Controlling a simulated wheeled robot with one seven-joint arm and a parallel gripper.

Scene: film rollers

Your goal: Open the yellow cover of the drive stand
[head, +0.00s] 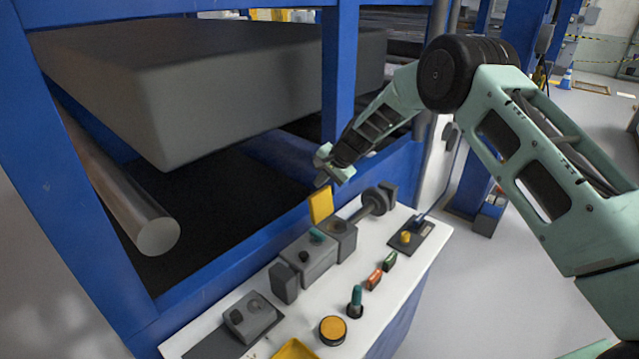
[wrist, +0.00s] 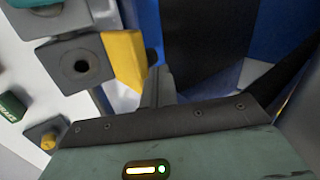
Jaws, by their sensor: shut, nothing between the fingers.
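The yellow cover (head: 321,204) stands upright at the back edge of a grey block of the drive stand (head: 338,240), swung clear of the block's upper face. In the wrist view the yellow cover (wrist: 124,60) lies beside the grey block (wrist: 72,62), whose face with a dark round hole is uncovered. My gripper (head: 322,180) is shut and empty, just above the cover's top edge in the head view. In the wrist view my gripper's fingertips (wrist: 158,82) are close to the right of the cover; whether they touch it I cannot tell.
A white bench top (head: 410,262) carries a yellow round button (head: 333,329), a teal lever (head: 356,300), red and green switches, and a grey wheel (head: 378,199). Behind are a blue frame post (head: 340,70), a large grey block (head: 200,80) and a metal roller (head: 120,190).

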